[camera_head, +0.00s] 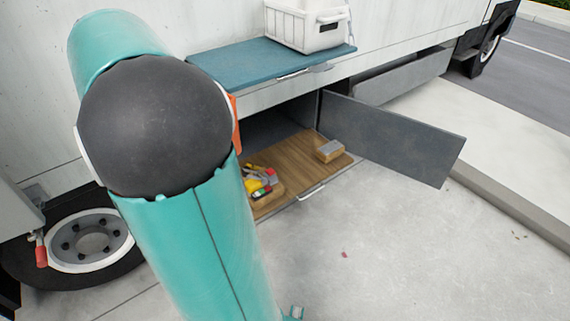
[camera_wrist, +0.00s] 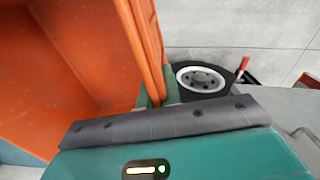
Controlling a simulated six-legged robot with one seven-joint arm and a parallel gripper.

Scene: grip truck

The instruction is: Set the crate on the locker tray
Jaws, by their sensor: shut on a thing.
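An orange crate (camera_wrist: 75,60) fills the left of the wrist view, close to the camera. My gripper (camera_wrist: 156,92) is shut on the crate's wall, with teal finger parts on either side of it. In the head view only a thin orange strip of the crate (camera_head: 235,122) shows behind my teal arm; my gripper is hidden there. The wooden locker tray (camera_head: 290,163) sticks out of the open locker low in the truck's side. Its left end is partly hidden by my arm. The crate is apart from the tray, as far as I can see.
Colourful tools (camera_head: 260,182) lie at the tray's left, a yellowish block (camera_head: 328,151) at its right. The grey locker door (camera_head: 395,138) stands open to the right. A teal shelf (camera_head: 255,62) above holds a white box (camera_head: 303,25). A wheel (camera_head: 90,238) is at left.

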